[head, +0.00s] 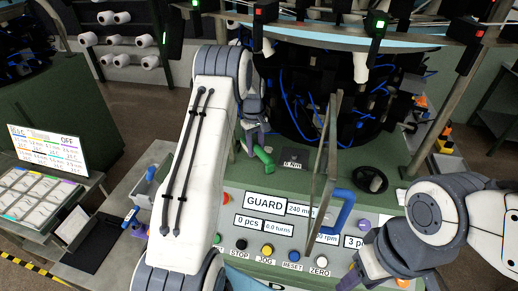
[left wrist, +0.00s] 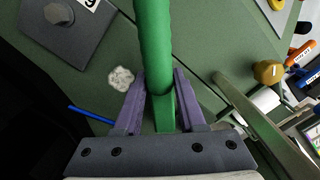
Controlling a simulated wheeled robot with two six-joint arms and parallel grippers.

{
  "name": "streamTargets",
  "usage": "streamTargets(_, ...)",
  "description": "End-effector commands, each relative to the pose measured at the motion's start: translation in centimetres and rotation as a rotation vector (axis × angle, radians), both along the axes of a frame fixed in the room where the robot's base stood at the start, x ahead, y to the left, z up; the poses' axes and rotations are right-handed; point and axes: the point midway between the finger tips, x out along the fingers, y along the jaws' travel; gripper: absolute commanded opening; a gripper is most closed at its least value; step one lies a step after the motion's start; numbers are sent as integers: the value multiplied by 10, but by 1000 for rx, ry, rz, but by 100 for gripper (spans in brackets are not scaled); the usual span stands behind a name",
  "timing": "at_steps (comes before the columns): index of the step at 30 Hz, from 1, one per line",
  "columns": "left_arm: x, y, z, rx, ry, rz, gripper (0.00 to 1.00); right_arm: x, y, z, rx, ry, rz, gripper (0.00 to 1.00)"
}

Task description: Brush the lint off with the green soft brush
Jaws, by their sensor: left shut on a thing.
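My left gripper (head: 252,146) is over the green machine top, at the back of the front panel. In the left wrist view its two purple fingers (left wrist: 160,78) are shut on the green soft brush (left wrist: 154,40). The brush's green body also shows beside the gripper in the head view (head: 264,157). Its bristles cannot be made out. A pale, fluffy lint clump (left wrist: 120,78) lies on the green surface in the left wrist view, left of the brush and apart from it. My right arm is at the right; its fingers cannot be made out.
A guard frame with a blue handle (head: 343,208) stands upright right of the left gripper. Behind it is the dark knitting head with blue yarns (head: 325,100). A dark handwheel (head: 371,179) sits at the right. Push buttons (head: 267,249) line the front panel. A thin blue item (left wrist: 90,114) lies near the lint.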

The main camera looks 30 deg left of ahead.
Motion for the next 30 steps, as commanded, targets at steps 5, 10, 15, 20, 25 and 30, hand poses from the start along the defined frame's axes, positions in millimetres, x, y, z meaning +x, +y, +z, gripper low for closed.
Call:
streamTargets(5,-1,-1,-2,-1,4,1,0,0,0,0,0,0,0,52)
streamTargets(10,1,-11,-1,-2,5,-2,0,0,0,0,0,0,0,52)
streamTargets(15,6,-30,0,-2,4,-3,0,0,0,2,0,0,0,52)
streamTargets(20,10,-46,0,-2,5,-2,0,0,0,3,0,0,0,52)
streamTargets(25,11,-50,0,-2,3,0,0,0,0,3,0,0,0,52)
streamTargets(30,12,-49,1,-1,2,1,0,0,0,3,0,0,0,52)
